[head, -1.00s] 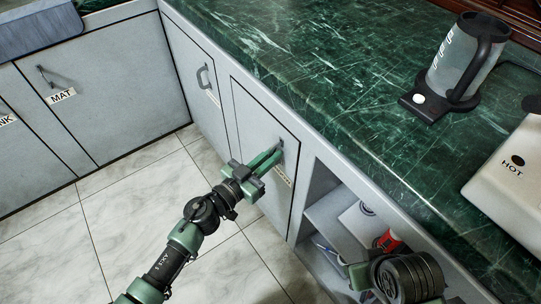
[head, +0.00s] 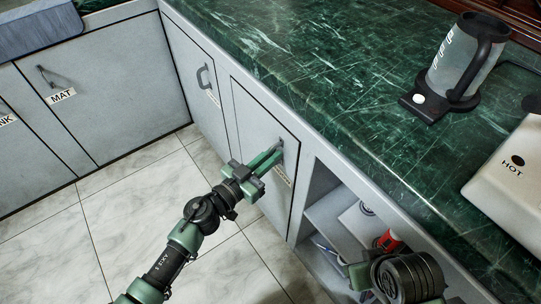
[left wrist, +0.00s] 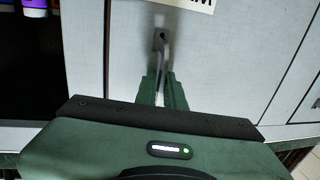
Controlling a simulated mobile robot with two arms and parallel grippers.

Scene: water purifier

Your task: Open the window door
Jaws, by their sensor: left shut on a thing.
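A light grey cabinet door (head: 254,128) stands under the green counter, looking closed in its frame. It has a small metal handle (head: 280,146) near its right edge and a label (head: 283,175) half hidden by my gripper. My left gripper (head: 274,158) is shut on this handle. In the left wrist view the handle (left wrist: 161,52) runs down between the green fingers (left wrist: 161,88) from the door face (left wrist: 215,75); the label (left wrist: 190,3) is cut off and its word cannot be read. My right gripper (head: 358,274) shows only in part at the lower right.
An open shelf space (head: 328,215) with a red item (head: 389,241) lies right of the door. A closed door with a handle (head: 205,77) is on its left. A kettle (head: 462,62) and a white device (head: 512,175) stand on the counter (head: 330,80). The tiled floor (head: 130,200) is clear.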

